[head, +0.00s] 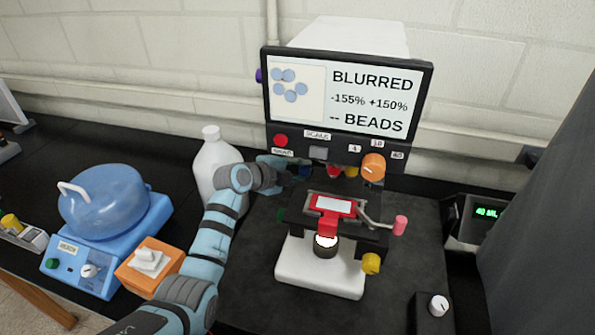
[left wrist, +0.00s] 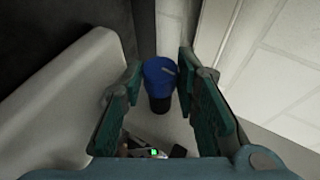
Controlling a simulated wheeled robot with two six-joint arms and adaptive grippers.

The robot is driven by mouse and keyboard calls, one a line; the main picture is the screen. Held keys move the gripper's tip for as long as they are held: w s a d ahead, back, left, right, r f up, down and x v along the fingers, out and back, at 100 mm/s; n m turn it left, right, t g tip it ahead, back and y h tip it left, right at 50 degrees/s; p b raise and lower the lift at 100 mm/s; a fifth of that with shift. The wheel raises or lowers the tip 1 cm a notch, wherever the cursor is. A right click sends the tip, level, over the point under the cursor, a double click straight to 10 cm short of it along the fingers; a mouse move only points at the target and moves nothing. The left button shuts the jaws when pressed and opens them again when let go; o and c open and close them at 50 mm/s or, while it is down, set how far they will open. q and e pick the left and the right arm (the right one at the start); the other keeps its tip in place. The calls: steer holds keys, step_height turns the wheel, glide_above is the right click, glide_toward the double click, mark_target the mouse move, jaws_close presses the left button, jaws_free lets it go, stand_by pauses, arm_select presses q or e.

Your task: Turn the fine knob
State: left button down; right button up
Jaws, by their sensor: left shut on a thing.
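A blue knob (left wrist: 159,70) with a pale mark on its face and a darker stem below shows in the left wrist view. My left gripper (left wrist: 160,82) is shut on it, one green finger pad on each side. In the head view the left gripper (head: 296,171) is at the left side of the microscope, below its screen, and the knob in it cannot be made out. The screen (head: 350,92) reads "BLURRED", "-155% +150%" and "-- BEADS". The microscope's base (head: 318,278) is white. My right gripper is not in view.
An orange knob (head: 373,168), a yellow knob (head: 371,263) and a pink-handled crank (head: 400,225) are on the microscope. A white bottle (head: 210,160) stands close behind my left arm.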

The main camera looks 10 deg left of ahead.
arm_select(q)
steer(key=shift+s+f+m+t+h+b, duration=0.15)
steer(key=shift+m+t+h+b, duration=0.2)
steer(key=shift+t+b, duration=0.85)
steer(key=shift+w+f+m+t+h+b, duration=0.25)
steer(key=shift+t+b, duration=0.4)
steer(key=shift+b, duration=1)
steer(key=shift+s+f+m+t+h+b, duration=0.1)
steer(key=shift+s+m+t+h+b, duration=0.2)
steer(key=shift+t+b, duration=0.9)
steer(key=shift+w+r+g, duration=0.1)
steer(key=shift+r+g, duration=0.05)
steer(key=shift+g, duration=0.1)
steer(key=c, duration=1.6)
jaws_free()
steer(key=o, duration=0.3)
steer(key=shift+w, duration=0.1)
steer(key=shift+o, duration=0.3)
steer(key=shift+w, duration=0.1)
steer(key=shift+f, duration=0.2)
